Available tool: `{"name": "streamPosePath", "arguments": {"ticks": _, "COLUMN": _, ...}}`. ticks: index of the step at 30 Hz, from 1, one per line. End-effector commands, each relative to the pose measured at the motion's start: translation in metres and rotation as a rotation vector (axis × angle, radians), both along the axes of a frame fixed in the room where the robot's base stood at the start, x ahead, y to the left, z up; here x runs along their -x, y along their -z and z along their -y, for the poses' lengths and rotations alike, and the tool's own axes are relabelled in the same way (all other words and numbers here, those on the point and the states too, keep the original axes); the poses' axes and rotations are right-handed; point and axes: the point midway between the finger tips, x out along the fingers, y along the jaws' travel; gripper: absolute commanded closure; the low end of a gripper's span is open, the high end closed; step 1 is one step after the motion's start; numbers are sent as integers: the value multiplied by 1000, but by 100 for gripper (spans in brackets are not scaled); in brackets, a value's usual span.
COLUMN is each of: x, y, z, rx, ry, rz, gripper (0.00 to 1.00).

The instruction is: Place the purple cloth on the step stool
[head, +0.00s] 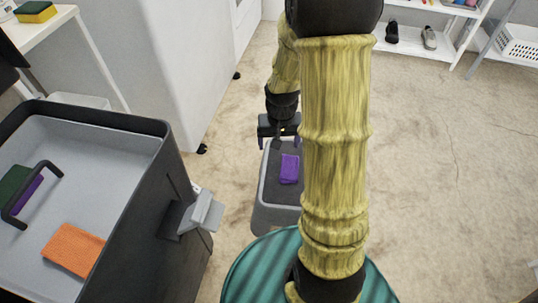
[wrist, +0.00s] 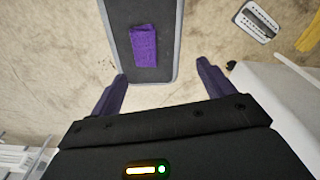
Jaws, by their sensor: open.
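The purple cloth (head: 289,169) lies folded on the dark top of the step stool (head: 268,210), which has a light grey rim. In the wrist view the cloth (wrist: 144,45) rests flat on the stool's dark top (wrist: 153,73), near its middle. My gripper (head: 279,140) is above the far end of the stool, apart from the cloth. In the wrist view my gripper (wrist: 160,92) has its two purple fingers spread wide with nothing between them. My arm hides the right side of the stool in the head view.
A grey bin (head: 120,128) at the left holds an orange cloth (head: 74,249) and a dark-handled item (head: 33,192). A white cabinet (head: 160,70) stands behind it. A shelf with shoes (head: 410,36) is at the back right. The floor at the right is clear.

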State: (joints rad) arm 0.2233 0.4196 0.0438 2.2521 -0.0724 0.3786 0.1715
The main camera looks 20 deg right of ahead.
Motion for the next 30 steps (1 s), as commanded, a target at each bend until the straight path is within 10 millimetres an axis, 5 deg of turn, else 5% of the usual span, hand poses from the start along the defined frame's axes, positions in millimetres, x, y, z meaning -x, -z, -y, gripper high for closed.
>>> {"name": "streamPosePath", "arguments": {"ticks": 6, "x": 47, "y": -50, "z": -46, "rx": 18, "ry": -165, "rz": 79, "gripper": 19}}
{"name": "streamPosePath", "arguments": {"ticks": 12, "x": 85, "y": -72, "z": -70, "rx": 21, "ry": -272, "rz": 130, "gripper": 19}}
{"name": "streamPosePath", "arguments": {"ticks": 25, "x": 92, "y": -77, "z": -74, "rx": 21, "ry": -290, "rz": 138, "gripper": 19}}
{"name": "streamPosePath", "arguments": {"ticks": 30, "x": 92, "y": -98, "z": -74, "rx": 21, "ry": -289, "rz": 138, "gripper": 19}}
